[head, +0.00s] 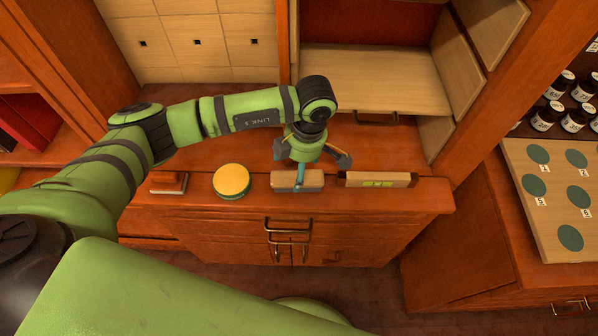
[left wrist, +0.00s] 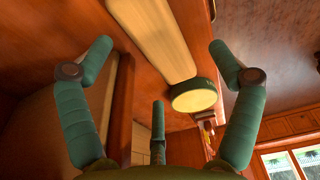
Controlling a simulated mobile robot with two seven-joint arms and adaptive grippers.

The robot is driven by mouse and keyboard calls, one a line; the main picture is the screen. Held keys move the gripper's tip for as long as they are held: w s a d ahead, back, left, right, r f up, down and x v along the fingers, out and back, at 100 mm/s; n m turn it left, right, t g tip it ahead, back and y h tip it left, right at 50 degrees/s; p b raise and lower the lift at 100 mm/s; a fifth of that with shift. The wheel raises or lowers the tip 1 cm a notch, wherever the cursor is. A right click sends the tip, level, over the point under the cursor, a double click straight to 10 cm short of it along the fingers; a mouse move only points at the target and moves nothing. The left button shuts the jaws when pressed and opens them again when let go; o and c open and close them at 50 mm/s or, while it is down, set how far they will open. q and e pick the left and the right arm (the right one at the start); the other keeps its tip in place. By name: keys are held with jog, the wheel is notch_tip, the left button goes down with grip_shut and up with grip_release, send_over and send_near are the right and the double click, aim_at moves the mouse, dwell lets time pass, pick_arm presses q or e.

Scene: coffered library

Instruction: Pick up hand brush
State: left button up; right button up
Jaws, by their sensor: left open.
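A short block with a pale wooden top and greyish lower part, probably the hand brush (head: 284,181), lies on the red-brown counter near its front edge. My left gripper (head: 308,165) is right above it, three fingers spread, open and empty. One finger overlaps the block in the head view; I cannot tell whether it touches. In the left wrist view a long pale wooden piece, likely the same block (left wrist: 155,42), shows between the spread fingers of the left gripper (left wrist: 158,60). My right gripper is not in view.
A round tin with a yellow lid (head: 231,180) stands left of the block, also in the left wrist view (left wrist: 194,97). A small red-brown block (head: 168,183) lies farther left. A wooden level-like bar (head: 377,180) lies close on the right. An open wooden compartment (head: 375,72) is behind.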

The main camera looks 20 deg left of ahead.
pick_arm(q)
jog(key=shift+f+p, duration=0.3)
jog(key=shift+f, duration=0.2)
notch_tip(320, 180, down, 3)
jog(key=shift+w+r+p, duration=0.1)
jog(key=shift+p, duration=0.25)
jog(key=shift+f, duration=0.55)
jog(key=shift+w, duration=0.1)
jog(key=c, duration=1.2)
jog(key=shift+c, duration=0.5)
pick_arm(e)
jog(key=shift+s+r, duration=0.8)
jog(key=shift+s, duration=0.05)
